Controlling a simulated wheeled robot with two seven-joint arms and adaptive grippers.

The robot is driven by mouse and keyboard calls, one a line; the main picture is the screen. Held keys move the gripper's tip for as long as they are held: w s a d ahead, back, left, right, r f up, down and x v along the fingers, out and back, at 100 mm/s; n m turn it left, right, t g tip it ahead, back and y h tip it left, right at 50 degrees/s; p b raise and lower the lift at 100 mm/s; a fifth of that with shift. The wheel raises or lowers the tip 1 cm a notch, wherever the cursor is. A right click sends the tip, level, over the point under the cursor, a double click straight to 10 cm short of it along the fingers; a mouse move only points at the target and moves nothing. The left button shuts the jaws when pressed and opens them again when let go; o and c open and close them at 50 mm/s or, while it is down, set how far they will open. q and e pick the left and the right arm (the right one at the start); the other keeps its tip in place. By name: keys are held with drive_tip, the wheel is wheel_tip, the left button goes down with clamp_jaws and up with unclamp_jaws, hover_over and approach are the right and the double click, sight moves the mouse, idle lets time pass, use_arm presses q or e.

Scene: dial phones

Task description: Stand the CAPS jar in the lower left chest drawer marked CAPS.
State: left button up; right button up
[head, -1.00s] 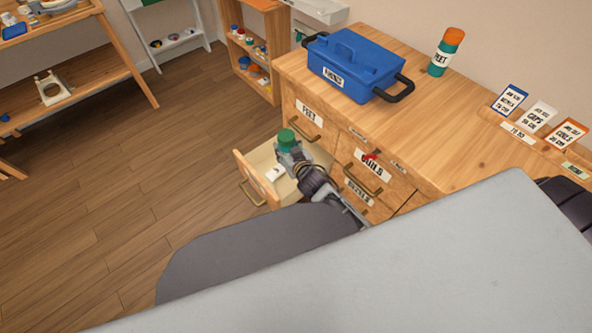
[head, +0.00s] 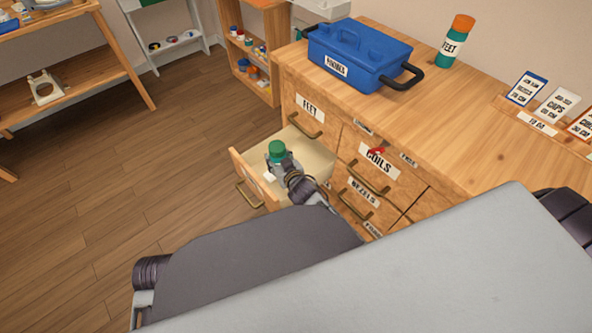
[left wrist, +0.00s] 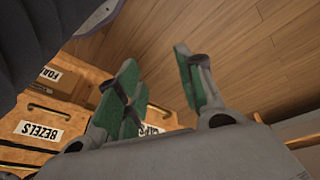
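The jar with a green lid (head: 277,148) is at the open lower left drawer (head: 243,172) in the head view, inside the drawer's outline. My right gripper (head: 284,163) is at the jar's side and appears shut on it; the fingers are partly hidden. I cannot tell whether the jar touches the drawer floor. My left gripper (left wrist: 157,60) is open and empty in the left wrist view, with green pads apart. It is hidden in the head view. A CAPS label (left wrist: 153,128) shows partly behind its fingers.
The wooden chest carries a blue toolbox (head: 358,56), a teal FEET jar (head: 456,42) and label cards (head: 556,106). The FEET drawer (head: 311,105) above and the COILS drawer (head: 379,162) to the right are shut. Floor left of the open drawer is clear.

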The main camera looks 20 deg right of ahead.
use_arm(q)
drive_tip(key=shift+r, duration=0.25)
use_arm(e)
drive_tip(key=shift+w+f, duration=0.1)
drive_tip(key=shift+f, duration=0.05)
drive_tip(key=shift+f, duration=0.15)
